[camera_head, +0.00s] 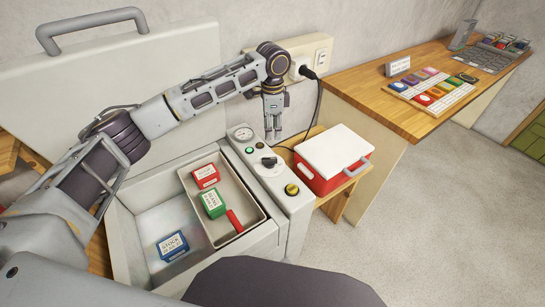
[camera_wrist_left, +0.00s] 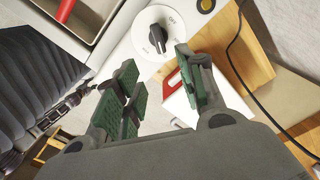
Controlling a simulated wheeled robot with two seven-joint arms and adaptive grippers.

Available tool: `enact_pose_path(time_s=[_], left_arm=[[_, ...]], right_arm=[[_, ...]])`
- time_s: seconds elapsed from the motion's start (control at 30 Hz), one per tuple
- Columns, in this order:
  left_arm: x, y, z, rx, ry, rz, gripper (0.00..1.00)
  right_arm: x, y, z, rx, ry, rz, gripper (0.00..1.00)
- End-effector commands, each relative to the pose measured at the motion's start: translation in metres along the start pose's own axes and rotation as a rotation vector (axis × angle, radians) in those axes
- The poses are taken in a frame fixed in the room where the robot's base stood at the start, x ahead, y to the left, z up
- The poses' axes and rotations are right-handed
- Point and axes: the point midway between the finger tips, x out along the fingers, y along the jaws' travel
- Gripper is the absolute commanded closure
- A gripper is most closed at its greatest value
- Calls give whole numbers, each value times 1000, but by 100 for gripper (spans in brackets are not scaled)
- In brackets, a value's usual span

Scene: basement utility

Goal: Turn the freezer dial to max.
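The freezer dial (camera_head: 269,163) is a black knob on a round white plate, on the light grey control strip of the open chest freezer (camera_head: 294,202). It also shows as the dial (camera_wrist_left: 157,38) at the top middle of the left wrist view. Small marks ring the plate, but I cannot read the setting surely. My left gripper (camera_head: 273,136) points down above and behind the dial, apart from it. In the left wrist view my left gripper (camera_wrist_left: 160,88) has its green-padded fingers spread, with nothing between them. My right gripper is not in view.
A gauge (camera_head: 243,134) and yellow knob (camera_head: 292,189) flank the dial. The freezer holds a basket (camera_head: 253,219) and several boxes. A red cooler (camera_head: 334,166) stands close on the right. A black cord (camera_head: 317,105) hangs from the wall outlet behind.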

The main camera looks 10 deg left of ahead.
Motion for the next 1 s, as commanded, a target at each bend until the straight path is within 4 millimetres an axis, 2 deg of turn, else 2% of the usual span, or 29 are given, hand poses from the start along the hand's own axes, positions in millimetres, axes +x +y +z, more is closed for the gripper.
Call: enact_pose_path(time_s=[0.17, 0.37, 0.63, 1.0], left_arm=[[5, 0, 0, 1, -1, 1, 61], [21, 0, 1, 1, -2, 1, 61], [55, 0, 1, 1, -2, 1, 61], [104, 0, 0, 1, -1, 1, 61]], right_arm=[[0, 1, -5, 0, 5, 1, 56], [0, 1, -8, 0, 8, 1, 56], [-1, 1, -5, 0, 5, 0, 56], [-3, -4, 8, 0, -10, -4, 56]])
